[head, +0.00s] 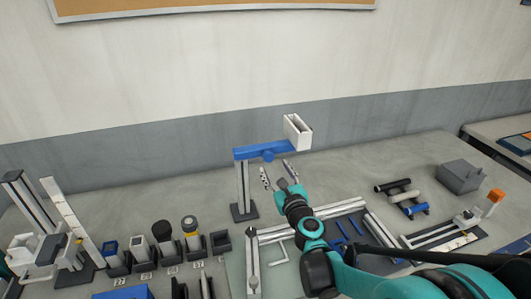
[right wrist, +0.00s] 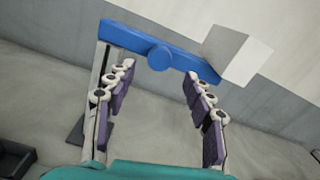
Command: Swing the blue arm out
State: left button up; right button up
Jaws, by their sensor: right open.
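The blue arm (head: 262,150) is a flat bar on top of a grey post (head: 243,188) with a dark base. It reaches right from the post to a white open-topped box (head: 297,132) at its end. A round blue knob (head: 268,156) sticks out from its near side. My right gripper (head: 279,173) is open and empty, just in front of and below the bar. In the right wrist view the blue arm (right wrist: 130,38) and its knob (right wrist: 160,57) show beyond the two spread fingers (right wrist: 160,85), with the knob between them and apart from them.
Several small holders with canisters (head: 163,239) stand at the front left, near a grey upright stand (head: 40,220). Metal rails (head: 312,218) lie around a dark mat under my right arm. Black and blue rollers (head: 402,195) and a grey box (head: 459,176) stand at the right. The wall is behind.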

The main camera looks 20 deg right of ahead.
aim_at(269, 158)
jog(key=w+b, duration=0.1)
jog(key=w, duration=0.4)
jog(key=shift+w+a+f, duration=0.1)
jog(key=shift+w+a, duration=0.05)
jog(key=shift+w, duration=0.6)
grip_shut()
